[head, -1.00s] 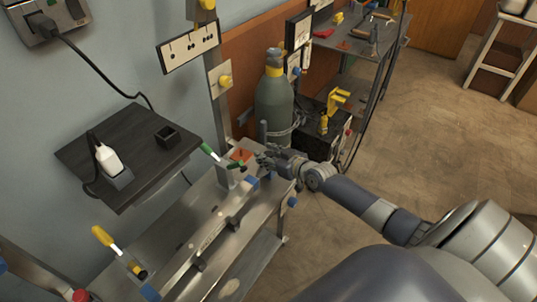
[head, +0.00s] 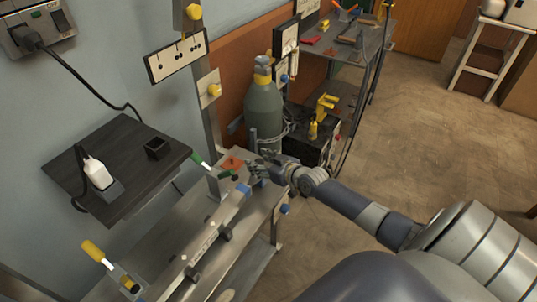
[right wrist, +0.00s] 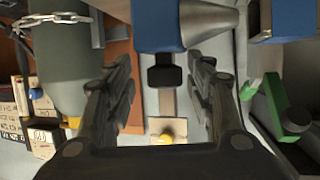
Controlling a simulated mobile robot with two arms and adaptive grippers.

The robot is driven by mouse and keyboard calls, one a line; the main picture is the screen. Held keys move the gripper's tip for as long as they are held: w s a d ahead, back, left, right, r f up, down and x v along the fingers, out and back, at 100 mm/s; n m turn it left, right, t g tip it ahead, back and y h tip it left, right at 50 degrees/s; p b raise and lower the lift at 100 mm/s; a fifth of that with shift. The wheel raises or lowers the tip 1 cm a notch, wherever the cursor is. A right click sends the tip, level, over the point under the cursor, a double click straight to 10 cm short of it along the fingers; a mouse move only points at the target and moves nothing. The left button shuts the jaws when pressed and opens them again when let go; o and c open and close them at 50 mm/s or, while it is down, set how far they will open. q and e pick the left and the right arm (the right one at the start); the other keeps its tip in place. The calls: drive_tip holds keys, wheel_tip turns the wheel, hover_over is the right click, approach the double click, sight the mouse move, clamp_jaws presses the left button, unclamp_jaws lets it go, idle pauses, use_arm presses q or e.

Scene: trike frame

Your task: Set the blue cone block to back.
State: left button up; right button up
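A blue block (head: 243,190) sits at the far end of the metal rail on the bench (head: 258,243). In the right wrist view a blue block (right wrist: 158,24) with a grey metal cone (right wrist: 207,24) at its side is at the top centre, with a black knob (right wrist: 164,77) below it. My right gripper (head: 260,170) is over the far end of the bench, close to the rail's end. In the right wrist view its two fingers (right wrist: 163,90) are spread apart, with the knob between them in the picture. Contact cannot be told. My left gripper is out of view.
A green-handled clamp (head: 204,163) is beside the gripper; its green part (right wrist: 283,107) shows in the right wrist view. A chained grey gas cylinder (head: 263,108) stands just behind. A dark wall shelf (head: 105,150) is at left. Open floor (head: 440,125) lies right.

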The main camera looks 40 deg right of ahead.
drive_tip(key=v, duration=1.1)
drive_tip(key=shift+s, duration=0.35)
drive_tip(key=shift+d+r, duration=0.1)
drive_tip(key=shift+r, duration=0.05)
drive_tip(key=s+f+g+h, duration=0.15)
drive_tip(key=s+f, duration=0.35)
drive_tip(key=f, duration=0.5)
drive_tip(key=s+f+m+g+p, duration=0.1)
drive_tip(key=s+f+g, duration=0.1)
drive_tip(key=s+f, duration=0.5)
drive_tip(key=s+f+g+h, duration=0.1)
drive_tip(key=s+f+g, duration=0.15)
drive_tip(key=f, duration=0.95)
drive_tip(key=s+a+f+g, duration=0.2)
drive_tip(key=s+a+f, duration=0.3)
drive_tip(key=s, duration=0.4)
drive_tip(key=s+a+f+n+g, duration=0.1)
drive_tip(key=s+a+f+g, duration=0.1)
drive_tip(key=s+a+f, duration=0.3)
drive_tip(key=s+a+f+n+g+p, duration=0.1)
drive_tip(key=s+a+f, duration=0.4)
drive_tip(key=s, duration=0.8)
drive_tip(key=shift+a+f+g+y, duration=0.35)
drive_tip(key=shift+f+g+y, duration=0.1)
drive_tip(key=shift+g, duration=0.25)
